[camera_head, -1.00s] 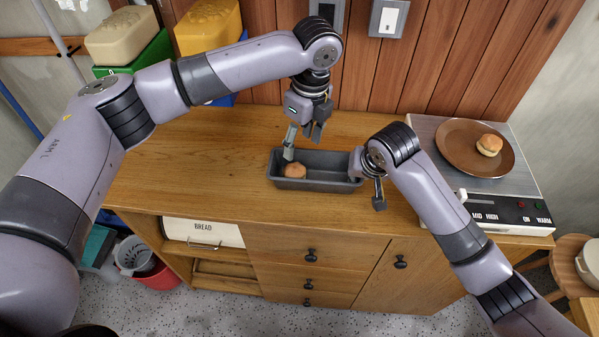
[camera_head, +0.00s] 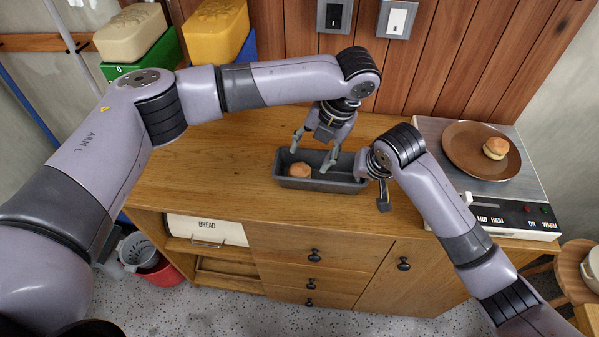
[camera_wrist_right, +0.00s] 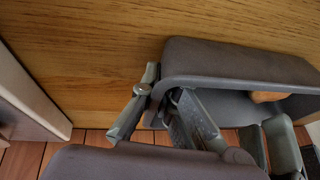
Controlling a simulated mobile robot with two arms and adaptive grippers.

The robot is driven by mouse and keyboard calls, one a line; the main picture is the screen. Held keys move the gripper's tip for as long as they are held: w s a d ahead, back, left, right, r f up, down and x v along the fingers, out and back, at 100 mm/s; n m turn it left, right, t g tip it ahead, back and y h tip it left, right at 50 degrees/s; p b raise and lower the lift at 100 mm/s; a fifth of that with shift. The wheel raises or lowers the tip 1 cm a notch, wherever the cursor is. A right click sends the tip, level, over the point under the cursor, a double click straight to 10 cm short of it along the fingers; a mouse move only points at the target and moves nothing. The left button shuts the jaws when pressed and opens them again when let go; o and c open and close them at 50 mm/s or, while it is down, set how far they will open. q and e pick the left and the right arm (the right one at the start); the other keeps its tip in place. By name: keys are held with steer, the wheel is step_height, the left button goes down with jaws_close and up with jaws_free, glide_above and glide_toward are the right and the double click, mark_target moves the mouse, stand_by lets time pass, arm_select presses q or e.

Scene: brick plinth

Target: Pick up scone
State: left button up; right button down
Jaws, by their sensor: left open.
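A round golden scone (camera_head: 299,170) lies at the left end of a dark grey loaf pan (camera_head: 318,185) on the wooden counter. Part of it shows inside the pan in the right wrist view (camera_wrist_right: 268,97). My left gripper (camera_head: 312,158) is open above the pan, one finger behind the scone and the other to its right. It holds nothing. My right gripper (camera_wrist_right: 165,85) is at the pan's right end, with its fingers near the end wall. One finger shows outside the pan in the head view; whether they grip the wall is unclear. A second scone (camera_head: 496,148) sits on a brown plate (camera_head: 462,158).
The plate rests on a warming tray (camera_head: 519,212) at the right of the counter (camera_head: 200,178). The counter left of the pan is clear.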

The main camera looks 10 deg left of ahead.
mark_target(302, 169)
arm_select(q)
steer(key=x, duration=0.7)
steer(key=shift+w+a+f, duration=0.1)
steer(key=shift+a+f, duration=0.1)
steer(key=shift+f, duration=0.05)
steer(key=shift+c, duration=0.2)
steer(key=c, duration=0.7)
steer(key=shift+o, duration=0.2)
steer(key=shift+r, duration=0.1)
step_height(302, 169, up, 10)
arm_select(e)
steer(key=c, duration=2.3)
jaws_free()
